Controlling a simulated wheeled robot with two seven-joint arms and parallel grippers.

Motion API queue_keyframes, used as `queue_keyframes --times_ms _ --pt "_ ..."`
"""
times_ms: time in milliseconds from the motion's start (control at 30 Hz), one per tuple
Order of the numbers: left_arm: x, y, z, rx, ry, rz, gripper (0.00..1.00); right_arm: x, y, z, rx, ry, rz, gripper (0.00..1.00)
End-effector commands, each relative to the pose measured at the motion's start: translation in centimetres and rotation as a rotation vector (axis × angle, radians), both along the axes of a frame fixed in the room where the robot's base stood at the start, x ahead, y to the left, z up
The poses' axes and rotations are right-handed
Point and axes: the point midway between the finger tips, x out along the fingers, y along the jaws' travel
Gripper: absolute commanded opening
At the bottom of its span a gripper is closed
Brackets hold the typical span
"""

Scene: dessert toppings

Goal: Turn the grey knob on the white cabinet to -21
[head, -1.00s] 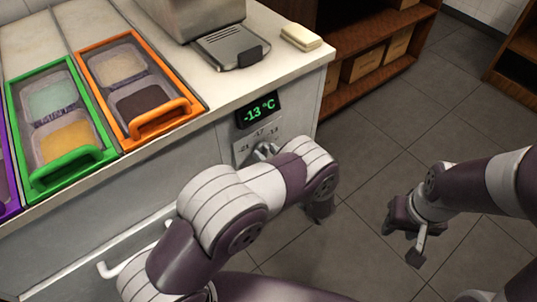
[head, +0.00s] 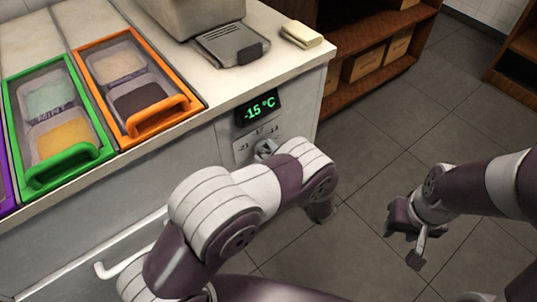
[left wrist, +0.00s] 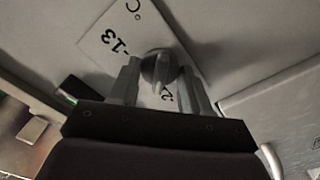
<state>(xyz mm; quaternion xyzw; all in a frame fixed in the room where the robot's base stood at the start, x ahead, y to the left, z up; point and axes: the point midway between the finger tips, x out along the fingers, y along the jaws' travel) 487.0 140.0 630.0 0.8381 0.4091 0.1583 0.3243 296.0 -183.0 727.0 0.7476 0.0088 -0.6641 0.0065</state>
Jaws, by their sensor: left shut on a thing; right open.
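The white cabinet (head: 110,215) has a dark display (head: 259,109) that reads -15 °C in green. Below it is a pale dial plate (head: 243,147) marked -21, -17 and -13. The grey knob (head: 262,150) sits low on this plate, partly hidden behind my left arm in the head view. In the left wrist view the knob (left wrist: 158,68) is between the two fingers of my left gripper (left wrist: 158,85), which is shut on it. My right gripper (head: 408,228) is open and empty, over the floor at the right.
On the counter are an orange-framed bin (head: 192,103), a green-framed bin (head: 107,152) and a grey machine with a tray (head: 228,44). A pale block (head: 301,35) lies near the counter edge. A white handle (head: 103,270) sticks out from the cabinet front. The floor at right is clear.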

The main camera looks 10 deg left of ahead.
Motion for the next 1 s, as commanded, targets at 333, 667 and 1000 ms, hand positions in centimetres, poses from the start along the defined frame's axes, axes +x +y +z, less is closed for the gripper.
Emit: queue_keyframes --times_ms 333,667,1000 --pt "-0.06 0.00 -0.17 -0.139 -0.174 -0.001 0.17 0.00 0.00 -0.66 0.000 0.000 0.000 0.43" --pt "-0.06 0.01 -0.15 -0.194 -0.245 -0.001 0.17 0.00 0.00 -0.85 0.000 0.000 0.000 0.43" --pt "-0.07 0.02 -0.13 -0.200 -0.253 0.001 0.17 0.00 0.00 -0.86 0.000 0.000 0.000 0.43"
